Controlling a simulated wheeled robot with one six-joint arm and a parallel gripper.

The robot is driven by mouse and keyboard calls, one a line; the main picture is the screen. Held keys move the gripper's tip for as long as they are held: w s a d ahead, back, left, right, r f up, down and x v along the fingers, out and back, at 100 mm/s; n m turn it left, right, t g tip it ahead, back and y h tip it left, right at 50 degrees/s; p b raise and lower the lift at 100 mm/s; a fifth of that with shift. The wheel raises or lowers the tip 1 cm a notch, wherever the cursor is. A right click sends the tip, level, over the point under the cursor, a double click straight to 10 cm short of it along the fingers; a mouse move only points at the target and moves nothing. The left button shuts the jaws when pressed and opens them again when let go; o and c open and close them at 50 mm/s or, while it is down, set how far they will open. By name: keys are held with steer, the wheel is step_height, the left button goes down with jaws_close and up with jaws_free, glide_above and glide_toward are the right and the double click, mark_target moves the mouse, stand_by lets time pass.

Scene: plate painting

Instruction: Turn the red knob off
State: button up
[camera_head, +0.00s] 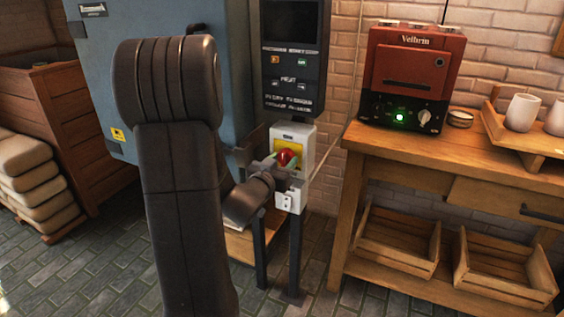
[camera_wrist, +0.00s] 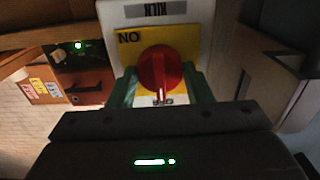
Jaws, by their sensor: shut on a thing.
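The red knob (camera_head: 286,156) sits on a yellow plate on a white switch box (camera_head: 308,137) that stands on a dark post. In the wrist view the round red knob (camera_wrist: 160,68) is close, with the yellow plate (camera_wrist: 193,42) behind it. The wrist picture is upside down: "ON" reads at the upper left, and the knob's white mark points down at a partly hidden label. My gripper (camera_head: 281,168) reaches the box from the left. In the wrist view my gripper's green fingers (camera_wrist: 160,88) are shut on the knob, one on each side.
A dark control panel (camera_head: 292,75) rises above the box, with a large blue-grey cabinet (camera_head: 90,60) to its left. A wooden bench (camera_head: 440,160) on the right carries a red machine (camera_head: 410,65) with a green light. Grey tiled floor lies in front.

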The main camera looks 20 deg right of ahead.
steer(key=shift+f, duration=0.1)
steer(key=o, duration=1)
steer(key=v, duration=1.4)
steer(key=shift+d, duration=0.1)
steer(key=x, duration=1.4)
